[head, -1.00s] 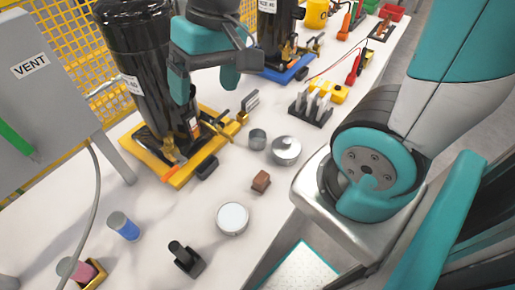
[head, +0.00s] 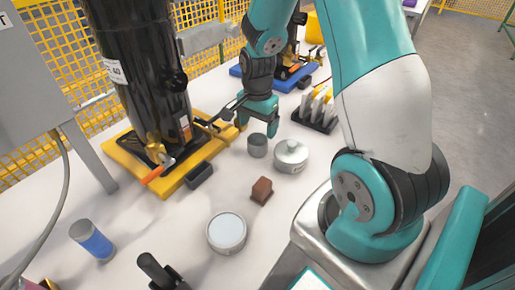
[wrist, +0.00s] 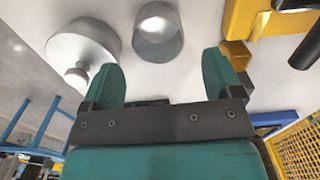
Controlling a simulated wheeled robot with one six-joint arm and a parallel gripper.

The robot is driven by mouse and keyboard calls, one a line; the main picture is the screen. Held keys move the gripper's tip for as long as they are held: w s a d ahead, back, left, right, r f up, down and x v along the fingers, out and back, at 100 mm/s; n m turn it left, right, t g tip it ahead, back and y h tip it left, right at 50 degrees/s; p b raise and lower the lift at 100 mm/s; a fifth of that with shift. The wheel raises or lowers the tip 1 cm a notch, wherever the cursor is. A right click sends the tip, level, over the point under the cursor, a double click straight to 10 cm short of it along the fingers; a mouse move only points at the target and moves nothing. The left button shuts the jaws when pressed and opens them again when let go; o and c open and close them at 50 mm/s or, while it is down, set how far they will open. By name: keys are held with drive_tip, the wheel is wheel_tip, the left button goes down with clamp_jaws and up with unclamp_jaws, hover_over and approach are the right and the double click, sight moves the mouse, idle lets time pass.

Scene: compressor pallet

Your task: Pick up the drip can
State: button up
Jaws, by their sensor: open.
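A small grey open-topped can (head: 257,146), which I take for the drip can, stands upright on the white table in the head view. It also shows at the top of the wrist view (wrist: 158,32), open end visible. My gripper (head: 258,127) is just behind and above the can in the head view, with its teal fingers pointing down. In the wrist view my gripper (wrist: 160,70) is open, and the can lies just beyond the fingertips, roughly in line with the gap. Nothing is between the fingers. I cannot tell their exact height.
A lidded silver pot (head: 291,157) stands close right of the can. The yellow base (head: 185,185) of a black compressor (head: 140,70) is close on the left. A brown block (head: 262,191) and a round pale dish (head: 227,232) stand nearer. A grey pronged rack (head: 317,113) is behind.

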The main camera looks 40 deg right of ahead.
drive_tip(key=shift+s+f+b, duration=0.1)
drive_tip(key=shift+f+b, duration=0.2)
drive_tip(key=shift+f, duration=3.25)
drive_tip(key=c, duration=1)
wheel_tip(320, 180, up, 20)
drive_tip(key=p, duration=0.2)
drive_tip(key=shift+p, duration=0.3)
